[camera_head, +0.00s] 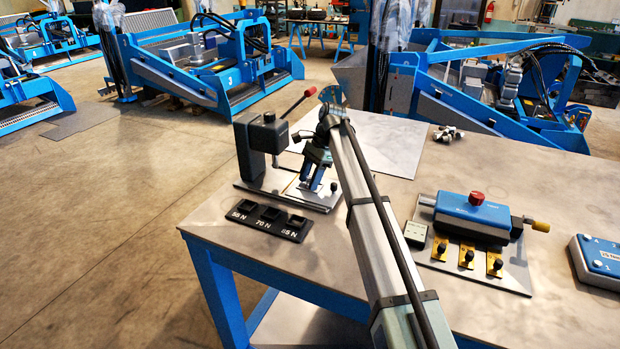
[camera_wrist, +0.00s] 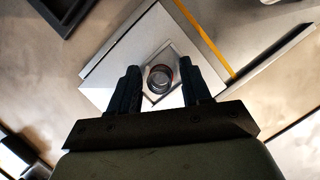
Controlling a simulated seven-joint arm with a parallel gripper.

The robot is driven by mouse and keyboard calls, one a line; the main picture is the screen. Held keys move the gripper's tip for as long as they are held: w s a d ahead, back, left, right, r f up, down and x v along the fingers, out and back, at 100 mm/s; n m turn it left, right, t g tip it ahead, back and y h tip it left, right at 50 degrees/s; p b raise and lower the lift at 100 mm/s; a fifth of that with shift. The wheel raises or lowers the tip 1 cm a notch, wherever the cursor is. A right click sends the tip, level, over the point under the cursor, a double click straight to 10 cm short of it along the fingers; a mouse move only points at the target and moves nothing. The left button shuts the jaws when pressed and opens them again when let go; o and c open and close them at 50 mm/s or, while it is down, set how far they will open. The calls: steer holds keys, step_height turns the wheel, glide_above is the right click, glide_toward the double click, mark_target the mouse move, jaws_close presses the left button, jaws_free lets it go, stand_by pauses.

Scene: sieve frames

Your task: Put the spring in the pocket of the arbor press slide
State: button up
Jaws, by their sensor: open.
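The arbor press (camera_head: 262,145) stands at the table's back left corner, a dark upright body with a red-tipped lever. My gripper (camera_head: 311,187) points down over the right part of its base plate. In the wrist view my gripper (camera_wrist: 160,68) is open, one finger on each side of a round, dark, coil-like thing with a reddish rim, which looks like the spring (camera_wrist: 159,79). It sits at a diamond-shaped seat on the pale slide (camera_wrist: 118,77), apart from both fingers. I cannot tell how deep it sits. In the head view the gripper hides it.
A blue fixture (camera_head: 471,216) with a red knob stands to the right, and a blue box (camera_head: 600,256) at the far right. Small metal parts (camera_head: 447,134) lie behind.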

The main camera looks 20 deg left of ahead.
steer(key=shift+s, duration=0.1)
steer(key=v, duration=1.2)
